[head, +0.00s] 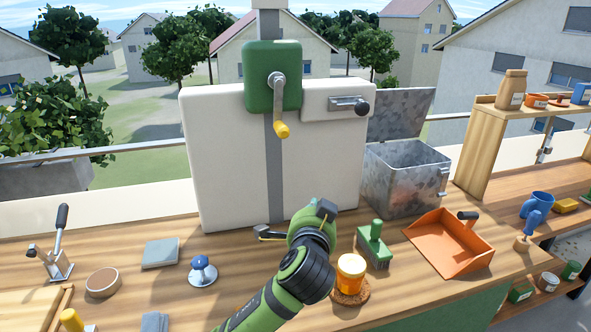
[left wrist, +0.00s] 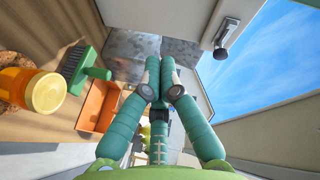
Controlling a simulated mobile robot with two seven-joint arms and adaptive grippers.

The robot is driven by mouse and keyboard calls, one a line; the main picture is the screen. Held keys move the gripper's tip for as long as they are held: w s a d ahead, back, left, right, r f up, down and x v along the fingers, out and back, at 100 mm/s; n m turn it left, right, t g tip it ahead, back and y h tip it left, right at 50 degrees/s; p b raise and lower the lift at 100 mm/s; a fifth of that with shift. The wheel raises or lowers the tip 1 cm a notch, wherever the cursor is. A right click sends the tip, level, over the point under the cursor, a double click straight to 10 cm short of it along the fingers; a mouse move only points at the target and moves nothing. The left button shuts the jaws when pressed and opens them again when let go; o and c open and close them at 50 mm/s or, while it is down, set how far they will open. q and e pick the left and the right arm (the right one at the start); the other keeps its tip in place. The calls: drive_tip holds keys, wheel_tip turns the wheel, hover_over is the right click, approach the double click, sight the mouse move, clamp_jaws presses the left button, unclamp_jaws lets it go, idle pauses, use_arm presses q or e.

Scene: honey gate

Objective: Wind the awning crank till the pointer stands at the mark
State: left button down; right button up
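The crank is a grey arm (head: 278,100) on a green gearbox (head: 259,78), mounted on the white panel. It hangs downward, with a yellow grip (head: 282,130) at its lower end. A grey strip (head: 273,170) runs down the panel below the gearbox. I cannot make out the pointer or the mark. My left gripper (head: 314,212) is low in front of the panel, well below the crank and apart from it. My right gripper is not in view.
A lever with a black knob (head: 361,108) sits right of the gearbox. An open metal bin (head: 405,180) stands right of the panel. An orange jar (head: 350,270), a green brush (head: 374,246) and an orange dustpan (head: 450,245) are near my arm. The space before the crank is clear.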

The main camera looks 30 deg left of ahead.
sight(281, 107)
use_arm(q)
wheel_tip(281, 107, up, 14)
drive_tip(key=w+a+t+y, duration=0.2)
drive_tip(key=a+t+y, duration=0.1)
drive_tip(key=y, duration=0.1)
drive_tip(key=p+x, duration=0.4)
drive_tip(key=x, duration=0.5)
drive_tip(key=shift+s+a+f+p, duration=0.6)
drive_tip(key=shift+s+a+f, duration=0.45)
drive_tip(key=shift+a+f, duration=0.15)
drive_tip(key=shift+d, duration=0.1)
